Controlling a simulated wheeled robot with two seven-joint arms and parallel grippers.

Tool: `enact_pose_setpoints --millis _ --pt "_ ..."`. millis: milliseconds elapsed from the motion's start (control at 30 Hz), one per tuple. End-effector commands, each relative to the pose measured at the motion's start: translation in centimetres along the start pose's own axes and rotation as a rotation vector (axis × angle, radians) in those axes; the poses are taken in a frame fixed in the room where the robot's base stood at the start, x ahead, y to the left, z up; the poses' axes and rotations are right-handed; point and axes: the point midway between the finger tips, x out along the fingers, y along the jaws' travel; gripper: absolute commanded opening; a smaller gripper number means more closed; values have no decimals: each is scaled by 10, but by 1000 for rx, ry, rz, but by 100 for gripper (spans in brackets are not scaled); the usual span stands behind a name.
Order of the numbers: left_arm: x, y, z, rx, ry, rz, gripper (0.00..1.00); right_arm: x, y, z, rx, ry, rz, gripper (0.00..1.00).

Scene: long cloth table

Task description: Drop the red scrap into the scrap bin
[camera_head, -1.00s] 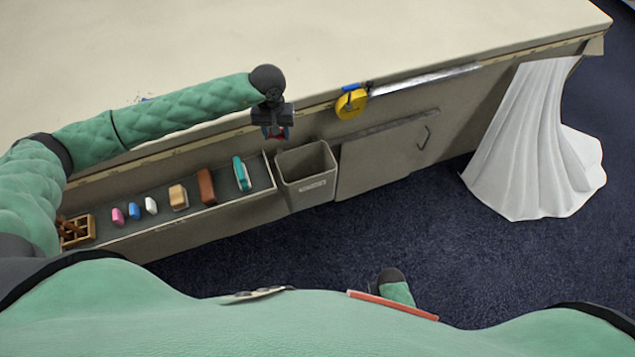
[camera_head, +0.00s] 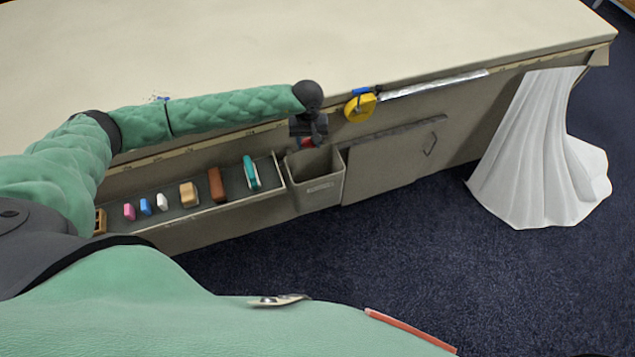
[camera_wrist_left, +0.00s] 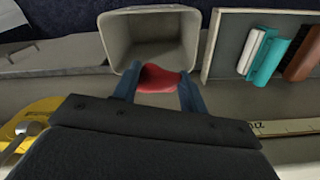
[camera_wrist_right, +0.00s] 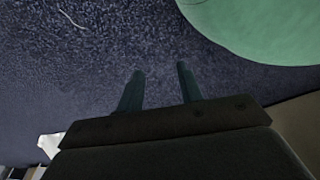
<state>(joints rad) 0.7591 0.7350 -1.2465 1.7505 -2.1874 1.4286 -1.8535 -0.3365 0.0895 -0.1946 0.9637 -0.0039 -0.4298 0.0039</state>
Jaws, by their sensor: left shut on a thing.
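The red scrap (camera_wrist_left: 160,79) is between the fingertips of my left gripper (camera_wrist_left: 158,88), which is shut on it. In the head view my left gripper (camera_head: 308,143) points down at the back edge of the scrap bin, with a bit of red showing below it. The scrap bin (camera_head: 318,190) is a grey open box on the table's front side. In the left wrist view the bin (camera_wrist_left: 117,42) opens just beyond the scrap, and its visible inside looks empty. My right gripper (camera_wrist_right: 160,88) is open and empty above the dark carpet in the right wrist view.
A shelf tray (camera_head: 215,211) left of the bin holds several small blocks and a teal item (camera_head: 251,172). A yellow tape measure (camera_head: 360,106) hangs at the table edge right of my left gripper. White cloth (camera_head: 545,150) drapes at the right. The tabletop (camera_head: 400,40) is mostly clear.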

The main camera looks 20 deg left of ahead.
Motion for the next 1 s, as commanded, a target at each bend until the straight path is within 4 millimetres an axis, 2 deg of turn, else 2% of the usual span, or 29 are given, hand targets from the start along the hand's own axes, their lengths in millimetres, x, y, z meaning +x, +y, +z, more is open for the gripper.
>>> enact_pose_setpoints --millis 267,700,1000 --pt "15 -1 1 -8 -1 -1 21 0 0 -1 0 -2 0 36" --pt "56 -1 0 -8 -1 0 21 0 1 -7 0 1 1 36" --pt "60 -1 0 -7 0 0 21 -1 3 -11 0 5 3 36"
